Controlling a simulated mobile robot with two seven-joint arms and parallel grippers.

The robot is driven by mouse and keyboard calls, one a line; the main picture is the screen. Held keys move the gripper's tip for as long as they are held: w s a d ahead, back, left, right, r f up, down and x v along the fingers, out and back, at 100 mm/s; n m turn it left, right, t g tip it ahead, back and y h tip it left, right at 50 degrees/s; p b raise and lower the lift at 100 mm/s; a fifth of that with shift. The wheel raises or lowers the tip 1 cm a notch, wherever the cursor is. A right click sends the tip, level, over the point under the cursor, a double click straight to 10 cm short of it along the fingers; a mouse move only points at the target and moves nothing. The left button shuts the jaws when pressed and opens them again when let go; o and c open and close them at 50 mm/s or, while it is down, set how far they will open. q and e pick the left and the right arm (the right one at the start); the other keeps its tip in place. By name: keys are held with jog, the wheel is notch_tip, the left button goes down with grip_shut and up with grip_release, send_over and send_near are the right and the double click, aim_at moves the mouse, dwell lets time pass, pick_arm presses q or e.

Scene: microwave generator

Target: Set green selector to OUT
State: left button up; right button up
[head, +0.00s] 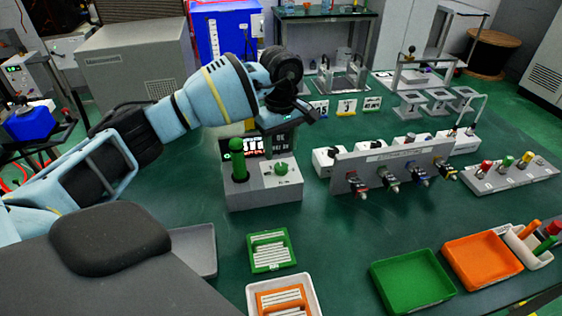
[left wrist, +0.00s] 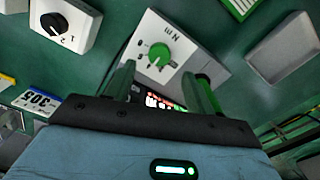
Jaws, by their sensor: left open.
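The green selector (head: 281,168) is a round green knob on the top of a light grey box (head: 262,196) in mid-table. It also shows in the left wrist view (left wrist: 158,54), on a pale face with small dark marks around it. I cannot read which mark it points to. My left gripper (head: 296,108) is above and behind the box in the head view. In the left wrist view its two fingers (left wrist: 165,78) stand apart, with the knob beyond and between them, apparently untouched. My right gripper is not in view.
A green post (head: 238,162) stands on the box left of the knob, close to one finger in the left wrist view. A lit display (head: 240,146) is behind it. A panel with several levers (head: 395,170) stands to the right. Trays (head: 412,282) lie in front.

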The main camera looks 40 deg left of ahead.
aim_at(281, 166)
pick_arm(q)
jog(key=shift+w+f, duration=0.1)
jog(key=shift+f, duration=3)
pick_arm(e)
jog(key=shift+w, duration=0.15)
pick_arm(q)
jog(key=c, duration=1)
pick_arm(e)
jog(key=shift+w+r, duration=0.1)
